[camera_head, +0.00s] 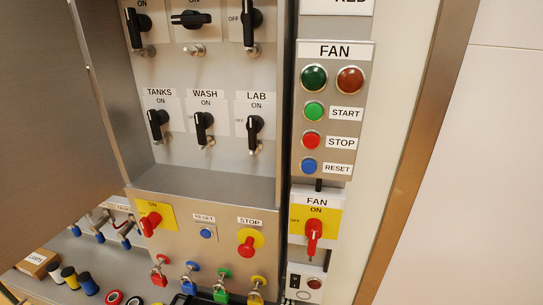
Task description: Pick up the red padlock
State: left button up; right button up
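The red padlock (159,279) is at the lower left of the head view, with its metal shackle up. It hangs below a red round mount (163,259) on the front of the grey panel. It is the leftmost in a row with a blue padlock (189,287), a green padlock (221,296) and a yellow padlock (256,298). The lower ends of the green and yellow ones are close to the bottom edge of the picture. Neither of my grippers can be made out in this view.
Above the padlocks are a red-handled switch (150,222), a blue reset button (206,233) and a red stop knob (247,244). A FAN switch (313,240) is to the right. An open cabinet door (55,120) covers the upper left. Small cylinders (70,278) stand at lower left.

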aim_at(158, 280)
jog(key=u, duration=1.2)
